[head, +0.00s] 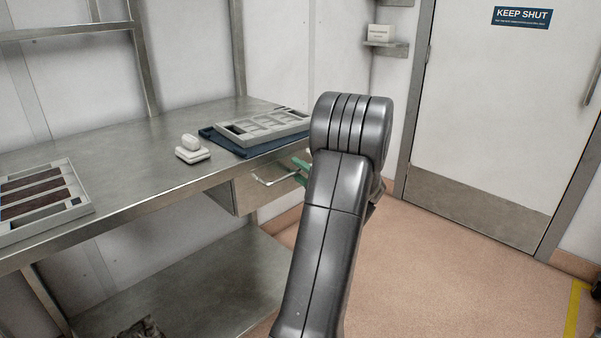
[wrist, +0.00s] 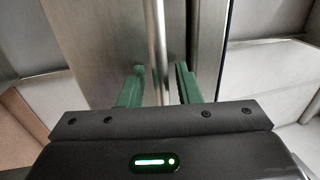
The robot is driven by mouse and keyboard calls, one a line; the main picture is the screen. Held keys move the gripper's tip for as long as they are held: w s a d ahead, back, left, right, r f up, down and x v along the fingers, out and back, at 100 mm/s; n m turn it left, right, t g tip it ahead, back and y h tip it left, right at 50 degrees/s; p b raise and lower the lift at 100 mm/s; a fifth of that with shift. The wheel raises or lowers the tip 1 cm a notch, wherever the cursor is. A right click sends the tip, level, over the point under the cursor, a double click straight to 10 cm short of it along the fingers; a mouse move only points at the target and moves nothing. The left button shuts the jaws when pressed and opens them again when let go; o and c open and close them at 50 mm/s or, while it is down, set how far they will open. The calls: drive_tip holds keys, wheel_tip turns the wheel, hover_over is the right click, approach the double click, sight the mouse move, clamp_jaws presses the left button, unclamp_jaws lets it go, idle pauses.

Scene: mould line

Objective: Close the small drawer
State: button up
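The small drawer (head: 246,192) is a steel box under the near edge of the steel bench, with a bar handle (head: 270,182) on its front. How far it stands out is hard to tell from here. My gripper (head: 299,169) has green fingers and is at the right end of the handle, partly hidden behind my arm. In the wrist view the gripper (wrist: 157,74) is open, with one finger on each side of the upright-looking handle bar (wrist: 156,35). Gaps show between the bar and both fingers. The steel drawer front (wrist: 115,45) lies behind the bar.
On the bench (head: 130,150) are a grey compartment tray (head: 262,129) on a blue mat (head: 222,142), a small white item (head: 192,150) and another tray (head: 73,211). A lower shelf (head: 190,285) runs beneath. A closed door (head: 490,110) stands right, with open floor before it.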

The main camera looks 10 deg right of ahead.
drive_tip(key=v, duration=1.4)
drive_tip(key=shift+p, duration=0.45)
drive_tip(key=shift+w, duration=0.1)
drive_tip(key=b+x, duration=0.1)
drive_tip(key=x, duration=1.2)
drive_tip(key=shift+w+a+r, duration=0.1)
drive_tip(key=shift+w+a, duration=0.2)
drive_tip(key=shift+s+d, duration=0.3)
drive_tip(key=shift+s, duration=0.05)
